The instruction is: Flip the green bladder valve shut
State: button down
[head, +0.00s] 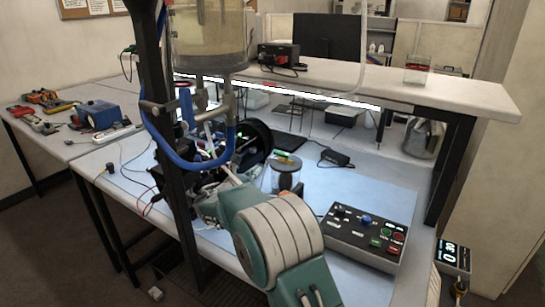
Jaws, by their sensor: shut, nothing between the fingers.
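A small bright green piece (197,156), probably the green valve, shows among dark fittings below the clear cylinder (208,42). The cylinder holds amber liquid and stands on metal pipework with a thick blue hose (185,161) curving under it. My teal and grey arm reaches in from the lower right towards these fittings. My gripper (188,180) appears as dark parts in this cluster, below the green piece, and is shut and empty. The black post and blue hose hide part of it. I cannot tell whether it touches the valve or which way the lever is turned.
A control box (365,236) with coloured buttons sits on the bench to the right of my arm. A lidded clear jar (286,177) and a black round part (256,142) stand close behind the arm. The black post (172,150) rises in front of the fittings.

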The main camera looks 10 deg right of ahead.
aim_at(277, 154)
jog(key=shift+w, duration=0.1)
jog(key=x, duration=1)
